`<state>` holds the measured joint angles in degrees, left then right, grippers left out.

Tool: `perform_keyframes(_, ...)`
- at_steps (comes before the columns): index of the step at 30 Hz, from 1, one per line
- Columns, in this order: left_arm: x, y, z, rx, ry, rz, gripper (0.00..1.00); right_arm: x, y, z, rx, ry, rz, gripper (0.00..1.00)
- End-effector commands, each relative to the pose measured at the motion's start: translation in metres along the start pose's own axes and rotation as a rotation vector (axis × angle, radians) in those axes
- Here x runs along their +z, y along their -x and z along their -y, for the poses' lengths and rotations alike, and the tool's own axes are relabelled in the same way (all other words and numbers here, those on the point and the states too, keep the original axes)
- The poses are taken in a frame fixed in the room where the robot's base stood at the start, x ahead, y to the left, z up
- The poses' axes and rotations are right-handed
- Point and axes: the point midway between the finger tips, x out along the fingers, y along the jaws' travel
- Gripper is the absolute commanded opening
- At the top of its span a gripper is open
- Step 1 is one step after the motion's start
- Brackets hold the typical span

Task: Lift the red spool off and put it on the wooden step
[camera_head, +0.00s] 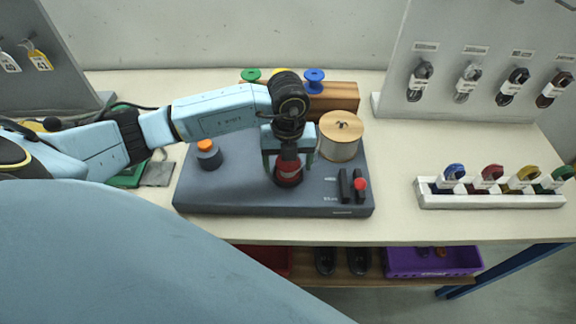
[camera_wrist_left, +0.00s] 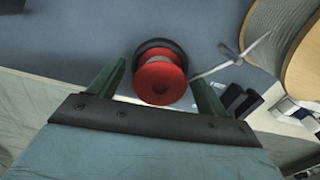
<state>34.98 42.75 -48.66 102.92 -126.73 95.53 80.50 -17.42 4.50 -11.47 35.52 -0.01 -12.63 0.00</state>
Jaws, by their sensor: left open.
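The red spool (camera_head: 288,177) stands on the dark grey machine base, under my left gripper (camera_head: 288,160). In the left wrist view the red spool (camera_wrist_left: 158,83) lies between the two green fingers of the open left gripper (camera_wrist_left: 157,76), with gaps showing at both sides. A black round part sits behind the spool's far end. The wooden step (camera_head: 338,98) is at the back of the table, partly hidden by my left arm. Green (camera_head: 251,75), yellow (camera_head: 281,72) and blue (camera_head: 314,79) spools stand along it. My right gripper is not in view.
A large wood-ended wire reel (camera_head: 340,136) stands close right of the gripper. An orange-capped post (camera_head: 208,152) is on the base's left, and black levers with a red knob (camera_head: 360,184) are at its right front. A white rack (camera_head: 490,199) holds coloured coils at right.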

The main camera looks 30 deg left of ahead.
Motion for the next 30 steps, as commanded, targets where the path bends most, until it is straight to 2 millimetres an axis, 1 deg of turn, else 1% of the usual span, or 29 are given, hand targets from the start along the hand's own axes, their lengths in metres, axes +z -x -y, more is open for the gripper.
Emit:
perform_keyframes(1,0.000,0.000,0.000,0.000,0.000,0.000,0.76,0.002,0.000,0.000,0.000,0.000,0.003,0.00)
perform_keyframes(2,0.000,0.000,0.000,0.000,0.000,0.000,0.72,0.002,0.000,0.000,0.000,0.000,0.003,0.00)
perform_keyframes(13,0.000,0.001,0.000,0.000,0.000,0.000,0.23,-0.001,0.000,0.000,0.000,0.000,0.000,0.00)
perform_keyframes(14,0.000,0.001,0.000,0.000,0.000,0.000,0.22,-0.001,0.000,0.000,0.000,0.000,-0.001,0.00)
perform_keyframes(20,0.000,0.002,0.000,0.000,0.000,0.001,0.22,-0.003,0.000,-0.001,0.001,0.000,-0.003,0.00)
perform_keyframes(23,0.001,0.009,0.000,-0.001,0.000,0.002,0.22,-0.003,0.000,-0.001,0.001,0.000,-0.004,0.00)
perform_keyframes(26,0.001,0.026,0.000,-0.002,0.000,0.004,0.22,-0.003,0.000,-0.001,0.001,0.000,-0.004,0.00)
perform_keyframes(30,0.001,0.056,0.001,-0.003,-0.001,0.005,0.22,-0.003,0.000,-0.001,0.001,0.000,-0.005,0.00)
